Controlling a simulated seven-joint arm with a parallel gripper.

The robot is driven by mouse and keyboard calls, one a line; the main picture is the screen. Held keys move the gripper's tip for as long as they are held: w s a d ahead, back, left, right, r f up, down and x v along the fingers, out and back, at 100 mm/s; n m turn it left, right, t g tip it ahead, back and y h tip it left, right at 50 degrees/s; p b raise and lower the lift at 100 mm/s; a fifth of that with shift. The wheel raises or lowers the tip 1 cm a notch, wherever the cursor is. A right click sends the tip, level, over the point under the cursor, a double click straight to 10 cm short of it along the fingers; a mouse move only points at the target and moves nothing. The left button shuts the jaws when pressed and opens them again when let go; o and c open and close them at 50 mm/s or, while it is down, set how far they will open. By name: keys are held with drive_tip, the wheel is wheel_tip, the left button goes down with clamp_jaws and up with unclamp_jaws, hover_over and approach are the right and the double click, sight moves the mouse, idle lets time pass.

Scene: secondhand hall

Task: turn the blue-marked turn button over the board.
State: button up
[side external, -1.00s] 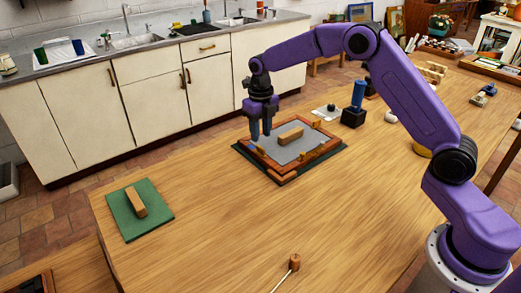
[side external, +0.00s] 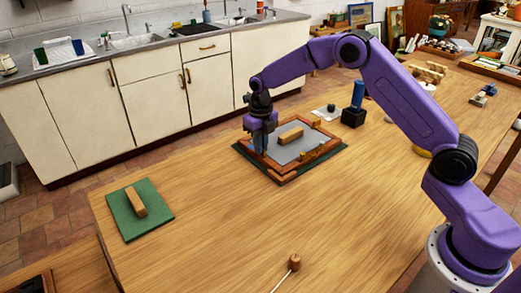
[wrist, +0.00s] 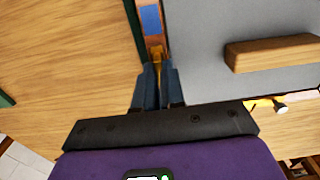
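A grey board (side external: 292,148) lies in a reddish-brown wooden frame (side external: 283,178) on the table; it also shows in the wrist view (wrist: 215,70). A blue mark (wrist: 151,19) shows on the frame bar in the wrist view. The brass-coloured turn button (wrist: 156,52) is just below that mark, at my fingertips. My gripper (side external: 261,153) points down at the frame's left side. In the wrist view its fingers (wrist: 158,72) are close together, with brass colour in the narrow gap. I cannot tell whether they press on the button, whose lower part they hide.
A wooden bar handle (side external: 291,134) stands on the board. Other brass-coloured pieces (side external: 307,154) sit on the frame. A green mat (side external: 127,222) with a wooden block (side external: 136,202) lies at left. A blue-handled black block (side external: 355,112) stands behind right.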

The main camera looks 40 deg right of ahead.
drive_tip(key=o, duration=0.6)
drive_tip(key=m, duration=1.5)
drive_tip(key=shift+c, duration=0.2)
